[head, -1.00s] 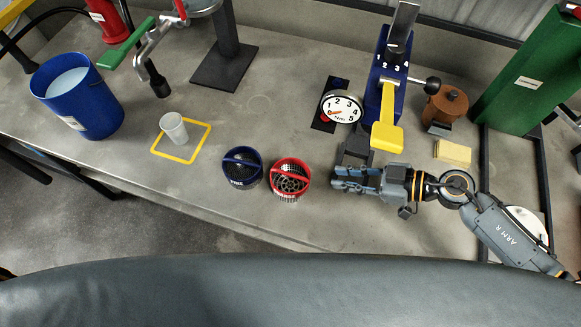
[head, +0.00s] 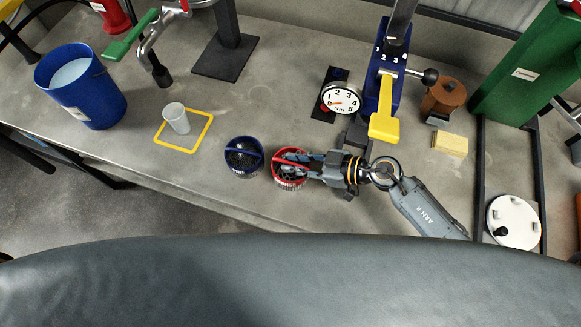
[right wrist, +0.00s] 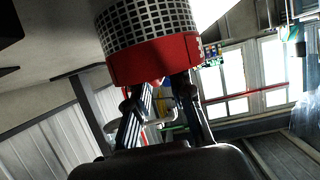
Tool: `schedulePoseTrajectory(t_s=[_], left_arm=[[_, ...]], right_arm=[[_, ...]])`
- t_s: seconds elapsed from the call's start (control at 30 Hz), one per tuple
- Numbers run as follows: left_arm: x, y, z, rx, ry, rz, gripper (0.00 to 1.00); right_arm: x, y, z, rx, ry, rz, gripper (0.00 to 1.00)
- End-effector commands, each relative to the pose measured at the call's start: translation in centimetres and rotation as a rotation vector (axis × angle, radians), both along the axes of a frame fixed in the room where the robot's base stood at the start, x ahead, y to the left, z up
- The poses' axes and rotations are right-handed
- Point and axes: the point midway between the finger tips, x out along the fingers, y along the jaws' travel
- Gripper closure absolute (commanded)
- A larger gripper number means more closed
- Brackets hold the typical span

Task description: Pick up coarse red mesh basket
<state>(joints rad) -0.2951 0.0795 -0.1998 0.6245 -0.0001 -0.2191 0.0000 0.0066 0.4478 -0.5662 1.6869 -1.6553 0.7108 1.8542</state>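The coarse red mesh basket (head: 289,182) stands on the bench in the head view, right of a blue basket. It has a red rim and a handle across the top. My right gripper (head: 292,163) reaches in from the right, its fingers over the basket's top. In the right wrist view the red rim and mesh wall of the basket (right wrist: 152,35) fill the top. The gripper (right wrist: 163,92) has its two fingers apart there, and the rim hides their tips. I cannot tell whether they touch the handle. My left gripper is out of view.
The blue basket (head: 243,158) stands close to the left of the red one. A white cup (head: 176,118) is inside a yellow square outline. A blue bucket (head: 85,95) is at the left. A blue press with a yellow lever (head: 384,115) and a dial (head: 341,98) stand behind.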

Motion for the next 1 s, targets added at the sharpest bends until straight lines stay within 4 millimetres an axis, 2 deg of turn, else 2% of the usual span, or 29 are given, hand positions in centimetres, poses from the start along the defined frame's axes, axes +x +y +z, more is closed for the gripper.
schedulePoseTrajectory(t_s=[0.13,0.17,0.23,0.27,0.73,0.87,0.93,1.0], left_arm=[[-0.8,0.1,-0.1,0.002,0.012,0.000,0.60],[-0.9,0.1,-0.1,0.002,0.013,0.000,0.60],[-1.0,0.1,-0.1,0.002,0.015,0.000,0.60],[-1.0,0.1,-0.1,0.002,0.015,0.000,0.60],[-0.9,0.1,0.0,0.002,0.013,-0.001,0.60],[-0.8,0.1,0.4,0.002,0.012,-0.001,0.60],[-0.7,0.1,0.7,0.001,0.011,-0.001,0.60],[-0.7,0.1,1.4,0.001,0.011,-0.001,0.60]], right_arm=[[0.0,0.0,0.0,-0.001,0.000,0.000,0.78],[0.0,0.0,0.0,-0.001,0.000,0.000,0.82],[0.0,-0.1,0.0,-0.001,0.000,0.000,0.97],[0.0,-0.1,0.0,-0.001,0.000,0.000,1.00],[0.0,-0.1,0.5,-0.001,-0.001,0.000,1.00],[0.0,-0.1,1.9,-0.001,-0.004,0.002,1.00],[0.0,-0.1,3.4,-0.002,-0.005,0.002,1.00],[-1.4,0.1,5.0,-0.002,-0.002,0.005,1.00]])
